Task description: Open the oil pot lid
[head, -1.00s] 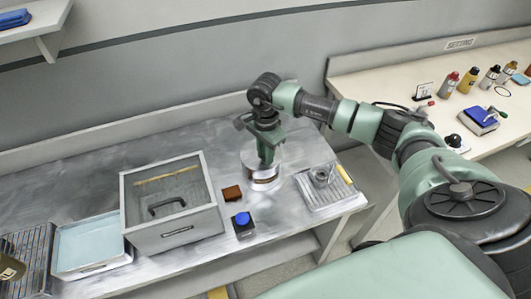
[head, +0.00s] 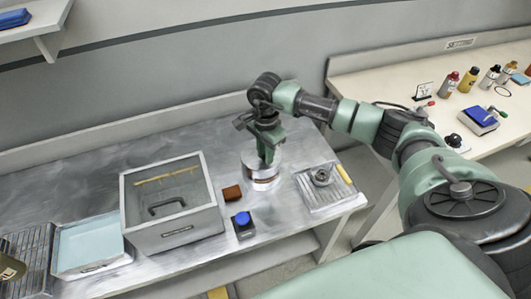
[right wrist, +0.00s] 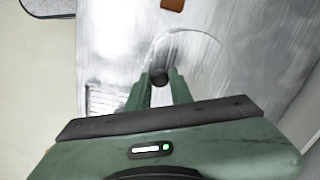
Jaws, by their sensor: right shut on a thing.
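The oil pot (head: 261,181) is a low, round, silvery metal pot with a brownish band on its side, standing on the metal bench. Its round pale lid (right wrist: 195,62) shows from above in the right wrist view, with a small dark knob (right wrist: 160,77) on it. My right gripper (head: 268,160) points down at the pot top from above. In the right wrist view its two green fingers (right wrist: 160,82) are shut on the knob. The lid appears seated on the pot; I cannot tell any gap. My left gripper is out of view.
A ribbed tray (head: 330,197) lies to the right. A blue tray (head: 91,245) is far left.

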